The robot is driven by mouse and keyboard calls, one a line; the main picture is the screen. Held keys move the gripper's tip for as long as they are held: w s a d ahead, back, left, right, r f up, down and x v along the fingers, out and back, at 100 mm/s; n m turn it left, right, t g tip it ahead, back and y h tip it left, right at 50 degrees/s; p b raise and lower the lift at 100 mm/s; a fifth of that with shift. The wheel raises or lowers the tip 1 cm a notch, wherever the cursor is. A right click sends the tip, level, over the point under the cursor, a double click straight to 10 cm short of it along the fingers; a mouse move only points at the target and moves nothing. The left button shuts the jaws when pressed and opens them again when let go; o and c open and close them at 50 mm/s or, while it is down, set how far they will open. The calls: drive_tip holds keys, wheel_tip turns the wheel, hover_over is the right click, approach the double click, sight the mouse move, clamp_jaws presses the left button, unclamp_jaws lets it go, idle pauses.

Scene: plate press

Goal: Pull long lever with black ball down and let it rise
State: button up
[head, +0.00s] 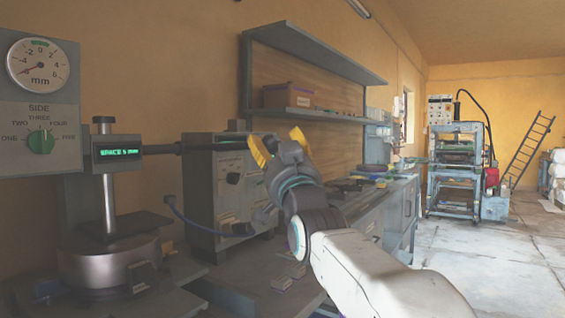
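The press (108,215) stands at the left with a steel column and a green display. A long dark lever (165,148) runs right from its head, about level, toward my gripper (280,143). My gripper's two yellow fingers are spread apart near the lever's far end. Something dark shows between the fingers; I cannot tell if it is the black ball or whether they touch it. A thin blue rod (188,221) with a black end hangs lower, left of my arm.
A gauge panel with a green knob (41,142) is at the upper left. A grey box (216,185) stands behind the lever. A workbench and shelf (315,57) line the wall. Open floor (490,255) lies to the right, before a blue machine (456,165).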

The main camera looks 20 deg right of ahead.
drive_tip(key=shift+v, duration=2.4)
drive_tip(key=shift+f, duration=0.15)
drive_tip(key=shift+p, duration=0.45)
drive_tip(key=s+a+f+n+g+y+p, duration=0.1)
drive_tip(key=s+a+f+n+g+p, duration=0.15)
drive_tip(key=s+f+g+p, duration=1.25)
drive_tip(key=s+r+n+g+p, duration=0.2)
drive_tip(key=s+r+g+p, duration=0.1)
drive_tip(key=s+p, duration=1)
drive_tip(key=shift+a+g+y+p, duration=0.3)
drive_tip(key=shift+a+g+p, duration=0.35)
drive_tip(key=shift+p, duration=1.55)
drive_tip(key=shift+o, duration=0.2)
drive_tip(key=shift+w+d, duration=0.1)
drive_tip(key=shift+d, duration=0.1)
